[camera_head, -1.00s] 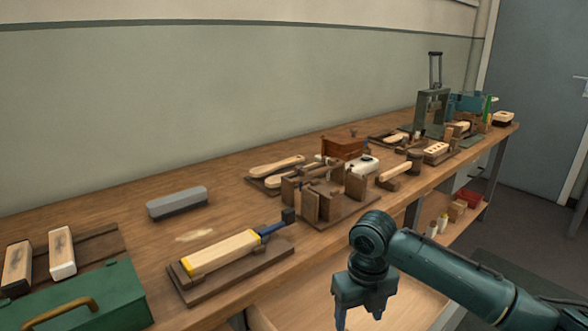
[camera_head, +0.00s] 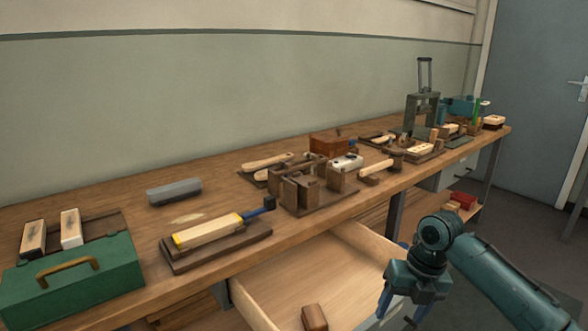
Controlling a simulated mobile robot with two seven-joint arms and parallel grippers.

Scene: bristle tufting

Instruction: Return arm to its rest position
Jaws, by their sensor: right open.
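My right arm comes in from the lower right of the head view. Its dark teal gripper (camera_head: 398,305) points down with its fingers apart, and it looks empty. It is in front of the workbench (camera_head: 100,192), at the right side of an open drawer (camera_head: 345,262). The lower fingertips are partly cut off or hard to see at the frame's bottom. My left gripper is not in the view.
A brown wooden block (camera_head: 314,318) lies in the drawer. A green toolbox (camera_head: 75,280) stands at the bench's front left. A wooden block on a board (camera_head: 208,230), a grey block (camera_head: 174,191) and a wooden fixture (camera_head: 300,190) stand on the bench. Floor is clear at right.

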